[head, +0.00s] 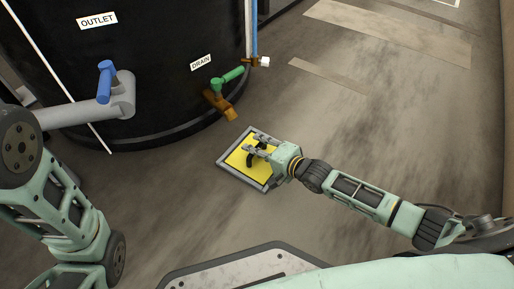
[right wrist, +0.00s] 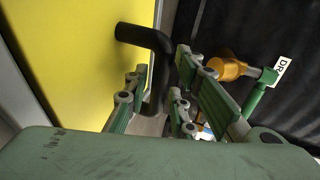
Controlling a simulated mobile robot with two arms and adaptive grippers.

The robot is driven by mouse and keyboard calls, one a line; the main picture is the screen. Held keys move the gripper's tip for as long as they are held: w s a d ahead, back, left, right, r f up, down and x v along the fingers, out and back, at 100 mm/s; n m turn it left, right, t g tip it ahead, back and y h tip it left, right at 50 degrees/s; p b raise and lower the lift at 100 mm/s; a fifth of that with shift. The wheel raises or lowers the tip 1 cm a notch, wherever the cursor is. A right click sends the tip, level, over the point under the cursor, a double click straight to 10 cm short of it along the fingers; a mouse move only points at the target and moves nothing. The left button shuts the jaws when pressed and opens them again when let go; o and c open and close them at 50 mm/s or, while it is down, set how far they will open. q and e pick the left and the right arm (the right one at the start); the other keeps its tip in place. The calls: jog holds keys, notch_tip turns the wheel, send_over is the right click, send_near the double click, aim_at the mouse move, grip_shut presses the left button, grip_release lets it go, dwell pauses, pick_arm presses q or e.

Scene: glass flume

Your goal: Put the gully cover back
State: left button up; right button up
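The yellow gully cover (head: 240,158) lies within a grey square frame (head: 235,175) on the floor, in front of the black tank. It fills the left of the right wrist view (right wrist: 70,60). I cannot tell whether it sits flush. A bent black handle (right wrist: 158,50) stands up from the cover. My right gripper (head: 256,143) is over the cover, its fingers (right wrist: 160,92) apart on either side of the handle. A gap shows between fingers and handle. Part of the handle is hidden behind the fingers. My left gripper is out of view; only my left arm shows.
The black tank (head: 170,60) stands behind the frame, with a green drain valve (head: 230,76) and an orange-brown spout (head: 219,104) close to the cover. A grey outlet pipe (head: 85,112) has a blue handle (head: 106,80). Floor to the right is clear.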

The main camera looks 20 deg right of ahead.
jog(key=shift+o, duration=0.4)
jog(key=shift+r, duration=0.25)
jog(key=p+v, duration=0.8)
jog(key=v, duration=0.4)
jog(key=shift+f, duration=0.15)
